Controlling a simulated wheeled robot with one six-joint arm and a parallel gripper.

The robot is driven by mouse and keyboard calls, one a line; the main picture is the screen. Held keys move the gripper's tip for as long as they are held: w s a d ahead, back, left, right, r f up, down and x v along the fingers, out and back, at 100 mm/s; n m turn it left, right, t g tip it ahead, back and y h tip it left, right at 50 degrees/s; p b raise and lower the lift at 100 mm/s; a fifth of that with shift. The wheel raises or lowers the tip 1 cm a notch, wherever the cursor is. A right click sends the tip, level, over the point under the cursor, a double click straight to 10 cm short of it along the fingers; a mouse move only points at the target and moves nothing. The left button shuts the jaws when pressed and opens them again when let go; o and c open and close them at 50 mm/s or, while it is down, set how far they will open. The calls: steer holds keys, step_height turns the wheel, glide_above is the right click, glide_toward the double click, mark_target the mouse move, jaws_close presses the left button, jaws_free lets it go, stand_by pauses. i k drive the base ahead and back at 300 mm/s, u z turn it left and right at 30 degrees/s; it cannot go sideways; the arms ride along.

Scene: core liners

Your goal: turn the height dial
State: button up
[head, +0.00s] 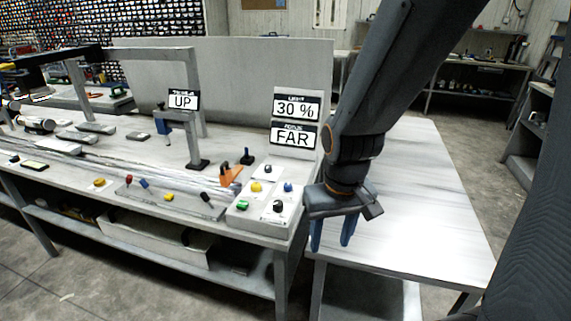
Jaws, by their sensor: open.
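A light grey control box (243,221) stands at the right end of the long workbench. On its top are a yellow knob (257,187), a blue knob (288,187), a green knob (242,205) and a black knob (278,206). Their labels are too small to read, so I cannot tell which is the height dial. My gripper (332,238) hangs to the right of the box, fingers pointing down. It is open and empty, and appears apart from all the knobs.
Signs behind the box read "30 %" (295,107) and "FAR" (292,138); another reads "UP" (183,100). An orange object (230,175) stands left of the box. A clear tray (185,203) lies along the bench front. The white side table (430,220) is bare.

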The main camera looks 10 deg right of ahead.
mark_target(268, 169)
steer(key=z, duration=0.05)
steer(key=k, duration=1.15)
steer(key=u, duration=1.05)
steer(key=i, duration=1.2)
steer(key=z, duration=0.8)
steer(key=i, duration=0.5)
steer(key=z, duration=0.55)
